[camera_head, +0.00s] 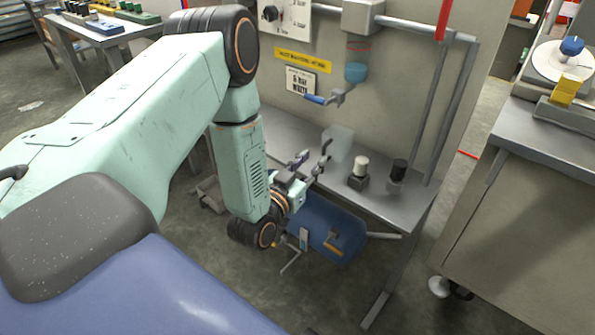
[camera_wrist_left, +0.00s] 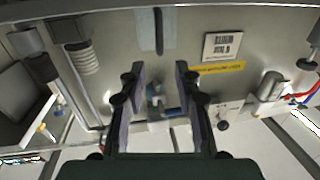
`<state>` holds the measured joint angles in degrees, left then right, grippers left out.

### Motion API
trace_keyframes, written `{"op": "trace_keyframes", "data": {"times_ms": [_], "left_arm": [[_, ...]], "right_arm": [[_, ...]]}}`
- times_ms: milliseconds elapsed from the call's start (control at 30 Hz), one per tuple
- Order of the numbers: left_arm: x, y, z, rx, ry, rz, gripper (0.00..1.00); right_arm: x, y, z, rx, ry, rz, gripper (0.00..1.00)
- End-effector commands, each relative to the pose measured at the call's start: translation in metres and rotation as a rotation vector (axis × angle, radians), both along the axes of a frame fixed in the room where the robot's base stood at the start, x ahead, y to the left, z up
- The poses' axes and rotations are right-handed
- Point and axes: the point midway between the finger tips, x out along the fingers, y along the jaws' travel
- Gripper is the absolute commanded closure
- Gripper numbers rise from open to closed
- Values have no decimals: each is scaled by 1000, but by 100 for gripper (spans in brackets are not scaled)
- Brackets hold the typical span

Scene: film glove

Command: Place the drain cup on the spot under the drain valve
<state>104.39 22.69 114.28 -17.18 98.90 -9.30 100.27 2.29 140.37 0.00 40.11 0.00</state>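The drain cup (camera_head: 341,141), a clear pale container, stands on the grey bench shelf below the drain valve (camera_head: 338,97). The valve has a blue lever and hangs under a filter with a blue bowl. My left gripper (camera_head: 310,163) is just left of the cup in the head view, with one finger partly overlapping the cup's edge. In the left wrist view my left gripper (camera_wrist_left: 158,68) has its fingers spread, with nothing held between them. A pale shape with a dark vertical bar beyond the tips appears to be the cup (camera_wrist_left: 145,32). The target spot cannot be made out. My right gripper is out of view.
On the bench shelf (camera_head: 385,205), a white-topped block (camera_head: 360,172) and a black-topped block (camera_head: 398,171) stand right of the cup. A blue tank (camera_head: 335,228) lies below the shelf. A panel with labels rises behind. Another cabinet (camera_head: 530,210) stands at the right.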

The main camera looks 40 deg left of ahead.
Motion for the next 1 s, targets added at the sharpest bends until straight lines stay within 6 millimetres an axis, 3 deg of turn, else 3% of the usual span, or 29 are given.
{"op": "trace_keyframes", "data": {"times_ms": [100, 300, 667, 767, 867, 1000], "left_arm": [[-26, -2, 1, -3, 7, 1, 68], [-57, -5, 1, -1, 3, 0, 68], [-72, -10, -4, -5, 25, -7, 68], [-78, -25, -27, -25, 145, -33, 68], [-98, -49, -66, -57, 367, -72, 68], [-153, -79, -119, -95, 727, -107, 68]], "right_arm": [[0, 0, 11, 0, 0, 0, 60], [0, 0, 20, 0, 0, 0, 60], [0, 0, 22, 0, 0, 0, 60], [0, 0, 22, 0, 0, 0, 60], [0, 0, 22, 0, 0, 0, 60], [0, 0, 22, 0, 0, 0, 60]]}}
